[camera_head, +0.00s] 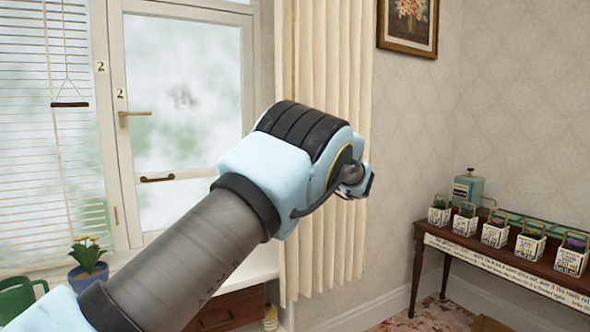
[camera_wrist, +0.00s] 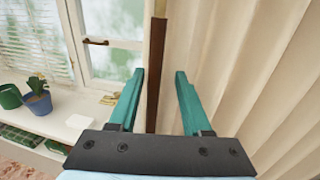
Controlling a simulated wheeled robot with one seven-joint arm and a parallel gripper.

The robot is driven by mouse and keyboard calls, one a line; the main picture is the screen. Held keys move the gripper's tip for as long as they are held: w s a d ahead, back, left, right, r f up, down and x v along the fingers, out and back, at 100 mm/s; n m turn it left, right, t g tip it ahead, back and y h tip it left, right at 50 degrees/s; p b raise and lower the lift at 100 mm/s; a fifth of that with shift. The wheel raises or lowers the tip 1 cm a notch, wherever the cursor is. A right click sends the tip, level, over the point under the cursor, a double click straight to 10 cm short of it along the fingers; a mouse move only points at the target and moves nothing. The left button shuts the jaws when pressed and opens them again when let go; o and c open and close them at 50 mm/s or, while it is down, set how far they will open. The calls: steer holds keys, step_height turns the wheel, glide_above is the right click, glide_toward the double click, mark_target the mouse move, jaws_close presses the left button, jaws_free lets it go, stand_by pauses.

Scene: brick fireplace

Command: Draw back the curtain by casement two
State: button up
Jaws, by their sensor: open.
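The cream pleated curtain (camera_head: 335,80) hangs gathered at the right side of the casement marked 2 (camera_head: 185,90); it also fills the right of the wrist view (camera_wrist: 250,60). A brown wooden wand (camera_wrist: 155,75) hangs along the curtain's left edge; its thin upper part shows in the head view (camera_head: 293,50). My gripper (camera_wrist: 160,73) is open, with teal fingers. In the wrist view the wand stands between the two fingers with a gap on each side; whether it lies level with the tips is hard to tell. The head view hides my fingers behind the wrist.
White blinds (camera_head: 40,130) cover the window at left. A potted plant (camera_head: 88,265) and green watering can (camera_head: 20,295) stand on the sill. A wooden side table (camera_head: 415,238) with several small planters stands at right. A framed picture (camera_head: 408,25) hangs above right.

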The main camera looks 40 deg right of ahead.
steer(key=s+b, duration=0.3)
steer(key=s, duration=0.7)
steer(key=shift+s+d+b, duration=0.35)
steer(key=shift+s, duration=0.05)
steer(key=w+a+f+n+g+y, duration=0.2)
steer(key=w+a+f+n+g, duration=0.15)
steer(key=w+a, duration=0.4)
steer(key=w+a+f+n+g+y, duration=0.1)
steer(key=w+a+f+n+g, duration=0.3)
steer(key=a, duration=0.7)
steer(key=w+a+f+n+g, duration=0.1)
steer(key=a+f+n+g, duration=0.2)
steer(key=a, duration=0.5)
steer(key=w+a+f+n+g, duration=0.1)
steer(key=a+f+n, duration=0.3)
steer(key=a, duration=0.5)
steer(key=s+a+f+n+g+h, duration=0.2)
steer(key=s+a+f+n, duration=0.2)
steer(key=s+a+n, duration=0.6)
steer(key=s+a+f+n+g+h, duration=0.2)
steer(key=s+a+n, duration=0.7)
steer(key=a, duration=0.5)
step_height(320, 180, down, 2)
steer(key=shift+s+a+f+n+g, duration=0.2)
steer(key=shift+s+n+g, duration=0.2)
steer(key=shift+s, duration=0.25)
